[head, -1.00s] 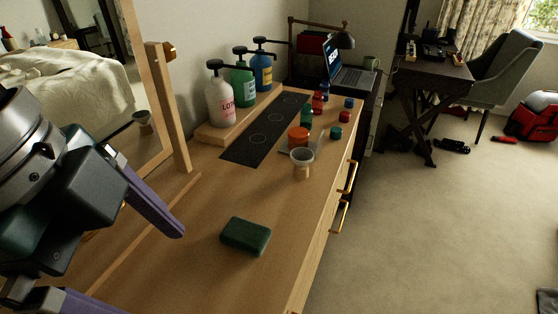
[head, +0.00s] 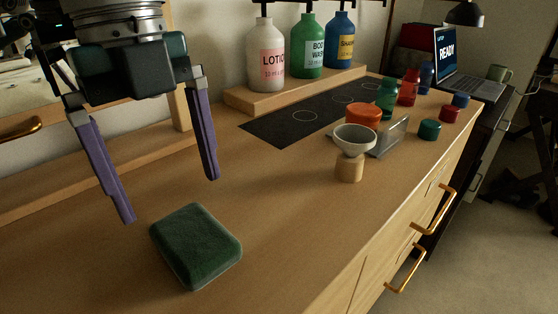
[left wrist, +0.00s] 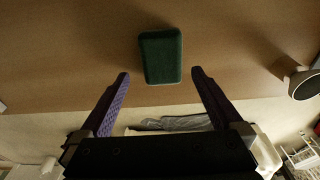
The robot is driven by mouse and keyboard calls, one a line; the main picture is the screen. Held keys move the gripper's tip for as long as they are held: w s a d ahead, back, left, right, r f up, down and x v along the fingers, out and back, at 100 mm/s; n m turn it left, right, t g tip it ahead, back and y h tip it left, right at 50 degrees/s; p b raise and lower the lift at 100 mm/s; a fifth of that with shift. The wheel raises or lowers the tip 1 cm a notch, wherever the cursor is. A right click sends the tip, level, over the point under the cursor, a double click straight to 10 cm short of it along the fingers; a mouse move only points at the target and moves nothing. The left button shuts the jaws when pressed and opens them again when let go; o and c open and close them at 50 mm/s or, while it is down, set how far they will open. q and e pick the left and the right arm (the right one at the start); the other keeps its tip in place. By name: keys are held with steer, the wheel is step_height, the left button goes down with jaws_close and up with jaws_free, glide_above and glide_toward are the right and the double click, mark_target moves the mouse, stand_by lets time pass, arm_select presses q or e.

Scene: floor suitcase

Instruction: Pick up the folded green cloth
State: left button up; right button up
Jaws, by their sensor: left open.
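The folded green cloth (head: 196,245) lies flat on the wooden dresser top, a dark green block with rounded edges. In the left wrist view the cloth (left wrist: 161,56) lies just beyond the fingertips, roughly centred between them. My left gripper (head: 170,200) is open and empty above the dresser, behind the cloth in the head view, with its purple fingers pointing down. It also shows in the left wrist view (left wrist: 161,75), fingers spread wider than the cloth. The fingers do not touch the cloth. My right gripper is not in view.
A funnel-like cup (head: 354,140) on a wooden base stands right of the cloth. Behind are an orange jar (head: 362,115), small bottles, caps, a black mat (head: 290,125) and pump bottles on a wooden riser (head: 240,100). The dresser top (head: 290,220) around the cloth is clear.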

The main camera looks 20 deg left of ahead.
mark_target(191, 232)
arm_select(q)
steer(key=f, duration=0.2)
steer(key=f+b, duration=0.1)
steer(key=f, duration=0.1)
steer(key=d+f, duration=0.1)
steer(key=f, duration=0.1)
steer(key=shift+s+f, duration=0.15)
steer(key=shift+c, duration=0.4)
steer(key=c, duration=1)
step_height(191, 232, up, 20)
steer(key=p, duration=0.4)
steer(key=shift+d, duration=0.1)
